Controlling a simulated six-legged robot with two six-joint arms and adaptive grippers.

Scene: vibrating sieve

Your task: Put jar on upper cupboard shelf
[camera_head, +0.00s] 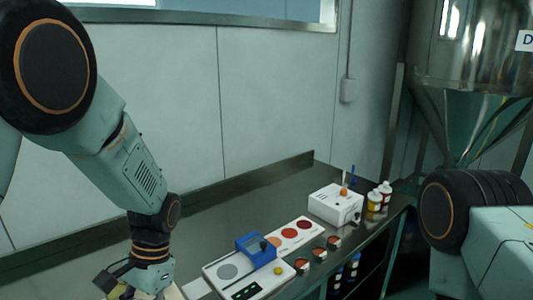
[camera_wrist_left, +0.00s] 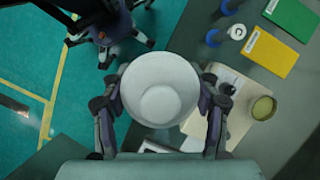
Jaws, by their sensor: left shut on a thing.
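In the left wrist view, my left gripper (camera_wrist_left: 160,108) is shut around a jar (camera_wrist_left: 160,88), with one finger on each side. The jar shows as a pale round shape, seen end-on, with a smaller disc at its middle. In the head view, my left wrist reaches down to the bottom edge at the table's near left. The fingers and jar are mostly cut off there. My right arm shows at the right edge, but its gripper is out of frame. No cupboard shelf can be made out.
The dark table (camera_head: 225,205) holds a device with a blue frame (camera_head: 256,249), a panel with red discs (camera_head: 290,233), a white box (camera_head: 335,205) and small bottles (camera_head: 379,196). A steel hopper (camera_head: 470,60) stands right. The wrist view shows yellow (camera_wrist_left: 272,55) and green (camera_wrist_left: 291,17) folders.

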